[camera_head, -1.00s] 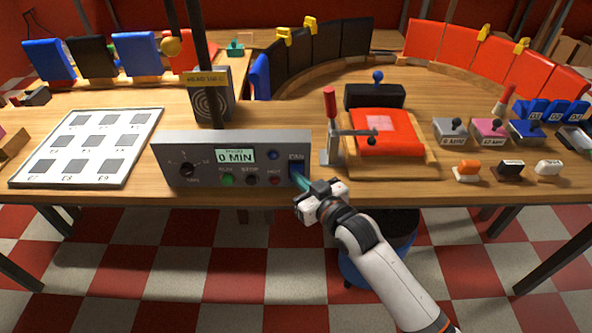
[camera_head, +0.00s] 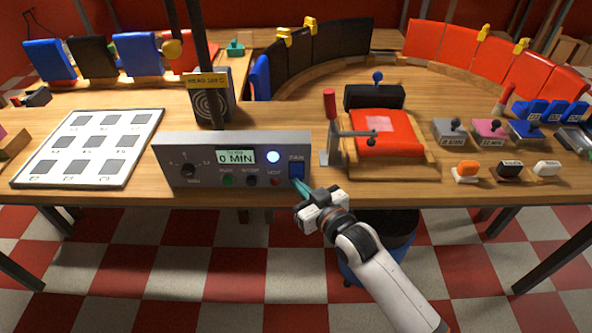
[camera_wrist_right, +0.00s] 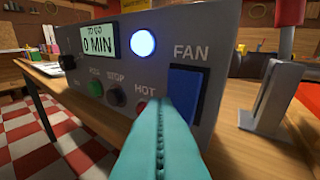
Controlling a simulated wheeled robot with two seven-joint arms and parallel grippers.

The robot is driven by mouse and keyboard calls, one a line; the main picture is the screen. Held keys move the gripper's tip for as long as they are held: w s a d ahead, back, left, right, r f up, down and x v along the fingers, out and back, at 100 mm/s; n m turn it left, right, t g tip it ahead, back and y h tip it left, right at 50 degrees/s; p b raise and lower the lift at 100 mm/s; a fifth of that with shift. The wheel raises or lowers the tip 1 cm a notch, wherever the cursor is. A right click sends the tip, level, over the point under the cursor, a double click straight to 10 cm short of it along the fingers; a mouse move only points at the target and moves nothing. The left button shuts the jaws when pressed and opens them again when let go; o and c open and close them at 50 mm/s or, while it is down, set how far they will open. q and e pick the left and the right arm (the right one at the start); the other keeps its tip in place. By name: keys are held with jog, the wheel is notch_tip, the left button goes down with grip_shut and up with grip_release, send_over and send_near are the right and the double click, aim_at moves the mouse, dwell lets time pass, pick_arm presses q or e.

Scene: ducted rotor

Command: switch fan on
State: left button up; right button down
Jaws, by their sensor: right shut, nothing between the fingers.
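A grey control box (camera_head: 205,145) stands near the front edge of the wooden table. Its blue FAN rocker switch (camera_head: 297,170) is at the right end of the front panel; it also shows in the right wrist view (camera_wrist_right: 185,98). A round indicator lamp (camera_head: 273,156) on the panel is lit bright white-blue, as in the right wrist view (camera_wrist_right: 143,43). My right gripper (camera_head: 297,186) is shut and empty, its teal fingers together just in front of and below the switch. The fingertips partly cover the switch's lower left; I cannot tell if they touch. My left gripper is out of view.
The panel also has a dial (camera_head: 187,170), a "0 MIN" display (camera_head: 235,157) and buttons. A red-handled clamp (camera_head: 331,125) stands close on the right. A white board with grey squares (camera_head: 152,125) lies left. Small switches stand far right.

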jog(key=s, duration=0.1)
jog(key=s+f, duration=0.1)
jog(key=s, duration=0.1)
jog(key=s+f+p, duration=0.1)
jog(key=shift+s, duration=0.25)
dwell(0.3)
